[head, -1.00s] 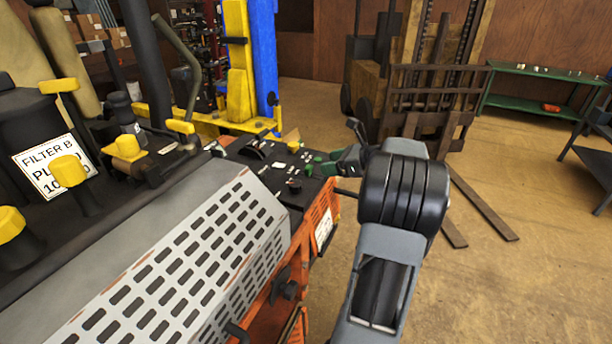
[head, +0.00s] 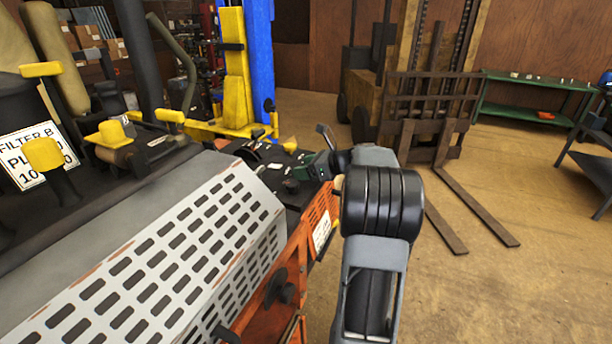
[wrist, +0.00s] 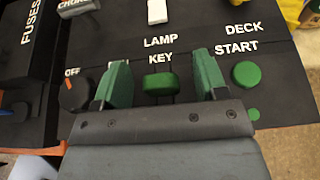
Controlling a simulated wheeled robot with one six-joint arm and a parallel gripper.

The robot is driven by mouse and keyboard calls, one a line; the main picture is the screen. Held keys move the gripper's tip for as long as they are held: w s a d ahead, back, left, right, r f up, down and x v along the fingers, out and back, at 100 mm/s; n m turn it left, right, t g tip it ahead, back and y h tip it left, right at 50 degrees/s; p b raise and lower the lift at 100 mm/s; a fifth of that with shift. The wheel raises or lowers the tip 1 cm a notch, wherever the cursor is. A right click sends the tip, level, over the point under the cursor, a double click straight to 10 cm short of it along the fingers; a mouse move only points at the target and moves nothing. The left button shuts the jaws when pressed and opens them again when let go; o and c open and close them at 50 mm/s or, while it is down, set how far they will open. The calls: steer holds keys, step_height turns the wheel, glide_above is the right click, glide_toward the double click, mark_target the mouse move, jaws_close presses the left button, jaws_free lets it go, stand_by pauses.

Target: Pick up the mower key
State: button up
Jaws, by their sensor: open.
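The mower key (wrist: 158,83) has a green head and sits at the label KEY on the black control panel in the wrist view. My gripper (wrist: 162,75) is open. One green-padded finger is on each side of the key, with a visible gap on both sides. The key's lower part is partly hidden behind my gripper's body. In the head view my gripper (head: 320,165) is over the mower's panel (head: 268,155), and the key cannot be made out there.
A green START button (wrist: 246,75) is right of the key, and a black OFF knob (wrist: 74,94) with an orange mark is left. A white lamp switch (wrist: 157,12) stands above. The white perforated cover (head: 170,265) lies beside my arm. A forklift (head: 420,110) stands behind.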

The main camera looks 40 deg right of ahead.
steer(key=shift+c, duration=0.4)
steer(key=c, duration=0.9)
